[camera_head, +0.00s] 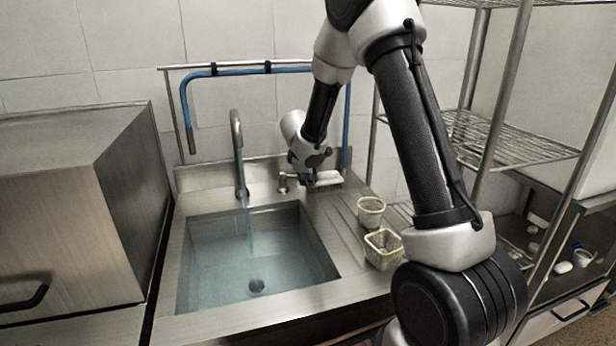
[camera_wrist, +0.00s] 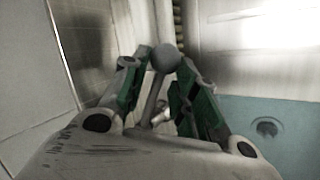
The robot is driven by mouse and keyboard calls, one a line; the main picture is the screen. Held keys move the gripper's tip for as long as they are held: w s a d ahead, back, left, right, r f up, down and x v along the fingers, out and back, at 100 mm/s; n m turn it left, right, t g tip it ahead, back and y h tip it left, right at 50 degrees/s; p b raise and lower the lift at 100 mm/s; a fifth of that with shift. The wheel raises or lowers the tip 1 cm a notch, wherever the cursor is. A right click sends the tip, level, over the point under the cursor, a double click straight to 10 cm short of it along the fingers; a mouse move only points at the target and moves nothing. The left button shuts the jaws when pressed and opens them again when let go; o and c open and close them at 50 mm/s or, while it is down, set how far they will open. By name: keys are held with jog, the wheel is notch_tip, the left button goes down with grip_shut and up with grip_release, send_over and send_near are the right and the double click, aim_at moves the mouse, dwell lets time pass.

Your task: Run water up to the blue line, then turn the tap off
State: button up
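The tap (camera_head: 238,150) is a tall metal spout behind the sink (camera_head: 330,292). A thin stream of water (camera_head: 249,225) falls from it. Bluish water (camera_head: 215,265) stands in the basin, and the drain (camera_head: 257,286) shows through it. I cannot make out a blue line on the basin walls. My gripper (camera_head: 298,180) is at the tap's base, beside the small tap handle (camera_head: 283,182). In the wrist view, its green-padded fingers stand apart on either side of a lever with a round knob (camera_wrist: 165,58). Whether they touch it is unclear.
Two small perforated baskets (camera_head: 371,211) (camera_head: 383,248) stand on the drainboard right of the basin. A white-topped brush (camera_head: 328,179) lies behind, near my gripper. A blue hose (camera_head: 240,72) hangs on a rail. A steel cabinet (camera_head: 75,210) stands left, wire shelves (camera_head: 505,145) right.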

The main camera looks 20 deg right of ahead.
grip_shut()
jog(key=shift+a, duration=0.1)
jog(key=shift+s+a+r+m+g+h, duration=0.1)
jog(key=shift+s+a+m+g+h, duration=0.35)
jog(key=shift+m, duration=0.45)
jog(key=shift+s+a+m+g+h, duration=0.25)
jog(key=shift+s+a+m+h, duration=0.25)
jog(key=shift+m, duration=0.4)
jog(key=shift+s+a+m+g+h, duration=0.15)
jog(key=shift+s+a+m+g, duration=0.15)
jog(key=shift+a+m, duration=0.3)
jog(key=shift+s+a+m+g+h, duration=0.15)
jog(key=shift+a+m+g, duration=0.25)
jog(key=shift+m, duration=0.3)
jog(key=o, duration=0.7)
grip_release()
jog(key=shift+c, duration=0.2)
jog(key=shift+d, duration=0.1)
